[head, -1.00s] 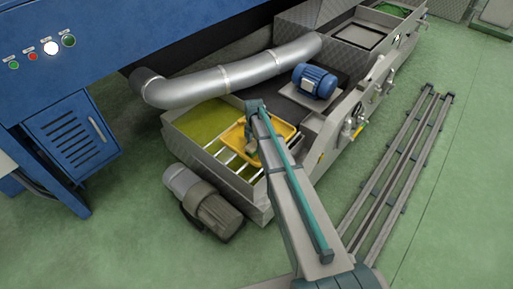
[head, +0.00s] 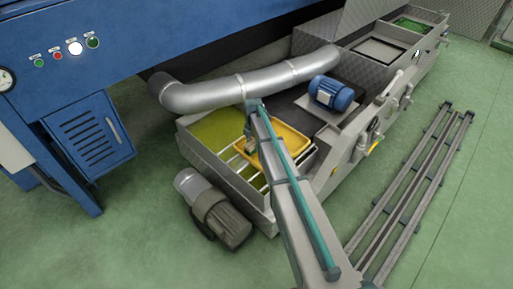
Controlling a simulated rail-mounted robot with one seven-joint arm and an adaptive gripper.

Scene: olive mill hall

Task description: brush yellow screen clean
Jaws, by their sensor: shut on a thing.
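The yellow screen (head: 289,137) is a shallow yellow frame lying over pale bars at the near end of a grey metal trough (head: 225,174). My gripper (head: 250,144) is at the left part of the screen, low over it. It is shut on a small brownish thing that I take to be the brush; it is too small and too covered to make out. My arm crosses the near side of the screen and hides part of it. I cannot tell whether the held thing touches the screen, or how dirty the screen is.
Yellow-green matter (head: 211,133) lies in the trough left of the screen. A silver pipe (head: 245,85) passes just behind. A blue motor (head: 332,93) sits to the right, a grey motor (head: 214,208) on the floor in front. Metal rails (head: 415,190) lie at the right.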

